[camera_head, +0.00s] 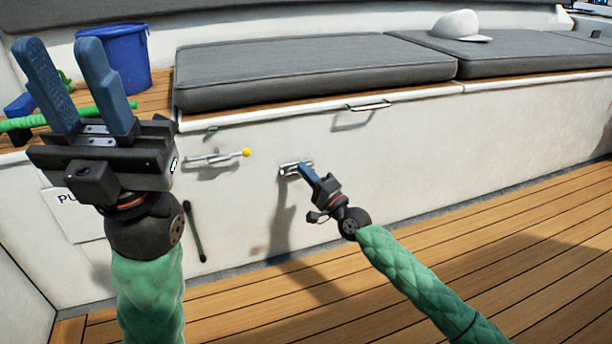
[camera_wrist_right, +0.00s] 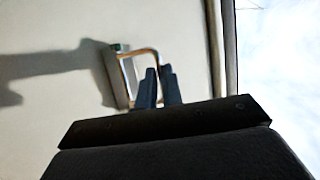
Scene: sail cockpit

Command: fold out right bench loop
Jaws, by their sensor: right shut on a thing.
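The metal bench loop (camera_head: 287,168) is mounted on the white front of the bench. In the right wrist view, its bar (camera_wrist_right: 143,50) stands out from its mounting plate (camera_wrist_right: 119,78). My right gripper (camera_head: 303,171) is at the loop, and its blue fingers (camera_wrist_right: 160,82) are shut on the bar, hiding part of it. My left gripper (camera_head: 60,50) is raised at the left, with its blue fingers apart and nothing between them.
A yellow-knobbed latch (camera_head: 215,157) is left of the loop. A metal handle (camera_head: 370,106) sits below the grey cushions (camera_head: 315,70). A white cap (camera_head: 460,26) lies on the right cushion, and a blue bucket (camera_head: 127,55) stands back left. The wooden floor (camera_head: 530,250) is clear at right.

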